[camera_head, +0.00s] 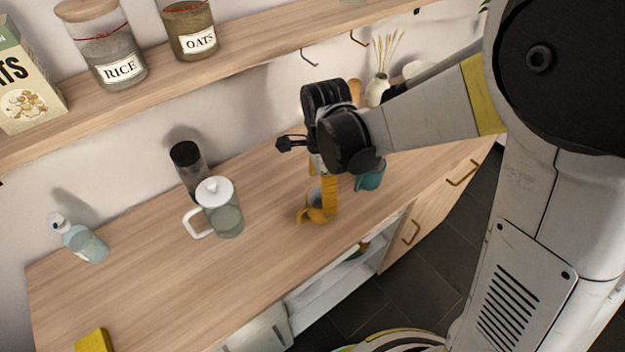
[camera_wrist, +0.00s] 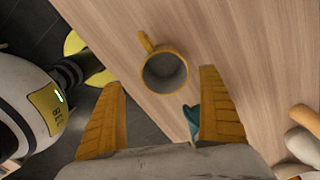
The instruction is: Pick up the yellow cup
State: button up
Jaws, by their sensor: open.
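The yellow cup (camera_head: 315,216) stands on the wooden counter near its front edge, partly hidden behind my gripper (camera_head: 327,192). In the wrist view the yellow cup (camera_wrist: 148,84) is seen from above, upright, with its grey inside showing and its handle toward the top left. My gripper (camera_wrist: 163,77) is open, with its two yellow fingers spread wider than the cup. The cup appears between and just beyond the fingertips. I cannot tell whether a finger touches it.
A teal cup (camera_head: 371,178) stands close by on the right; part of it shows in the wrist view (camera_wrist: 192,119). A white-lidded pitcher (camera_head: 226,218), a dark-topped jar (camera_head: 190,175) and a bottle (camera_head: 82,242) stand to the left.

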aim_at(321, 200)
notch_tip(321, 200, down, 4)
jog(key=shift+f+b, duration=0.2)
jog(key=shift+b, duration=0.5)
jog(key=f+b, duration=0.1)
jog(key=f, duration=0.2)
jog(key=f+b, duration=0.1)
jog(key=f, duration=0.1)
jog(key=shift+w+a+b, duration=0.3)
jog(key=shift+w, duration=0.05)
jog(key=shift+r, duration=0.1)
jog(key=c, duration=1.5)
